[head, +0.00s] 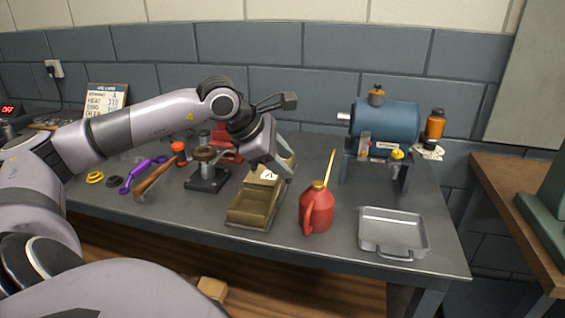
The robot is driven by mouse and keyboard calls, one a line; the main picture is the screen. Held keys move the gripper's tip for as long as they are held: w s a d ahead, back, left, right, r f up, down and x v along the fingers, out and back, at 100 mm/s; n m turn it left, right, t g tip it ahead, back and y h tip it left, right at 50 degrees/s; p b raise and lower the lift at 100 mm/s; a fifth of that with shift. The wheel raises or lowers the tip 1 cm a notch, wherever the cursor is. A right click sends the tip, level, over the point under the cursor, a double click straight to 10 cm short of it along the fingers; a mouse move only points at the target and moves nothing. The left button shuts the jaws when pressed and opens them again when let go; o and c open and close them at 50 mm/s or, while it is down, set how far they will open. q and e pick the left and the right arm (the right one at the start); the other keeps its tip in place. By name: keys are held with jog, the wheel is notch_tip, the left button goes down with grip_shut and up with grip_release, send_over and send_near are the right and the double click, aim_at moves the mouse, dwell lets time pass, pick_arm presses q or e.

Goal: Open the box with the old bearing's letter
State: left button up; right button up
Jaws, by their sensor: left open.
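An olive-brown box (248,213) stands on the workbench, left of the red oil can. Its front part looks like an open tray. A pale label (268,174) at its back bears a dark mark that looks like an A. My left gripper (286,166) is over the back of the box, open. Its body covers part of the box, and I cannot tell whether its fingers touch it. A board (106,99) at the back left carries handwritten lines; the top line seems to end in A. My right gripper is not in view.
A red oil can (317,210) stands close right of the box, its yellow spout upright. Farther right are a metal tray (391,232) and a blue motor casing (384,121). A black press stand (207,179), a hammer (157,178) and a purple tool (135,174) lie left.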

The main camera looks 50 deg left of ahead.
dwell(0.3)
pick_arm(q)
jog(key=shift+s, duration=0.1)
jog(key=d+b+v, duration=0.1)
jog(key=b+v, duration=0.3)
jog(key=v, duration=0.3)
jog(key=shift+a, duration=0.5)
jog(key=shift+r, duration=0.1)
dwell(0.4)
